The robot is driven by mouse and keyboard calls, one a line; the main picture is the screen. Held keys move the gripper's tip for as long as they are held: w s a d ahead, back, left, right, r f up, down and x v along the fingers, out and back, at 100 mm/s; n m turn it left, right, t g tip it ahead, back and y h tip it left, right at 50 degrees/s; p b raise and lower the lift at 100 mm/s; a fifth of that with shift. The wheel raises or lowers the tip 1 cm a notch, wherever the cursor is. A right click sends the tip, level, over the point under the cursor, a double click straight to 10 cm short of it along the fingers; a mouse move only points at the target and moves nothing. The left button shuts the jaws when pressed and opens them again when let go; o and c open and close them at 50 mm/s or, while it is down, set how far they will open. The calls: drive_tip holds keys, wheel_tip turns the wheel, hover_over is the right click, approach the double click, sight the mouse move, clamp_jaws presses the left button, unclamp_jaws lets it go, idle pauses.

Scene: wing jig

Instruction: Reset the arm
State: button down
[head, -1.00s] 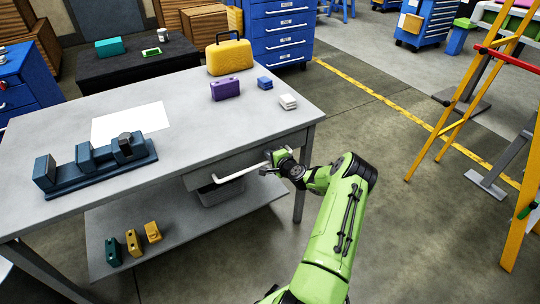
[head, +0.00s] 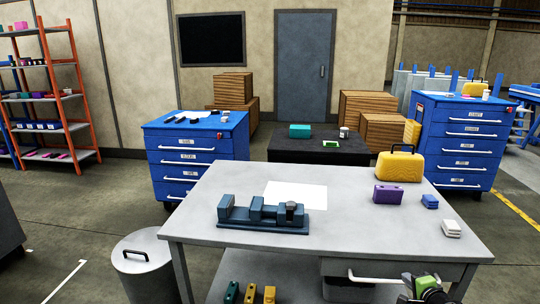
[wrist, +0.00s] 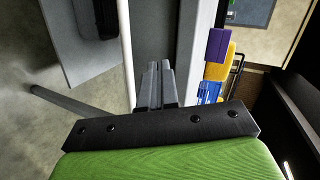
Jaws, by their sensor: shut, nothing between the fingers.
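My gripper (wrist: 158,88) is shut and empty in the wrist view, its fingers together. A pale bar, seemingly the drawer handle (wrist: 127,50), runs just left of the fingers; I cannot tell whether they touch. In the head view my green wrist (head: 428,285) shows at the bottom right, near the right end of the white drawer handle (head: 375,278) under the workbench. The rest of my arm is out of frame there.
The grey workbench (head: 230,200) carries a dark blue jig (head: 262,216), a white sheet (head: 296,194), a yellow case (head: 399,167), a purple case (head: 388,194) and small blocks. A bin (head: 142,268) stands at left. Floor is open at right.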

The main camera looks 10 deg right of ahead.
drive_tip(key=a+r+n+g+y, duration=0.2)
drive_tip(key=a+r+n, duration=0.25)
drive_tip(key=a, duration=0.45)
drive_tip(key=a+r+n+g+y, duration=0.1)
drive_tip(key=a+r+n+g, duration=0.1)
drive_tip(key=a+r+n, duration=0.5)
drive_tip(key=s+a+r+n+g+h, duration=0.1)
drive_tip(key=s+a+r, duration=0.35)
drive_tip(key=a, duration=0.25)
drive_tip(key=s+a+r+n+g, duration=0.1)
drive_tip(key=s+a+r, duration=0.2)
drive_tip(key=s+a, duration=0.3)
drive_tip(key=s+a+r+n+g+p, duration=0.15)
drive_tip(key=s+a, duration=0.25)
drive_tip(key=s, duration=0.7)
drive_tip(key=s+a+r+n, duration=0.2)
drive_tip(key=s+a+n, duration=0.1)
drive_tip(key=s, duration=0.8)
wheel_tip(320, 180, up, 12)
drive_tip(key=p, duration=1)
drive_tip(key=shift+f+h+p, duration=0.25)
drive_tip(key=shift+h+p, duration=0.05)
drive_tip(key=shift+p, duration=0.1)
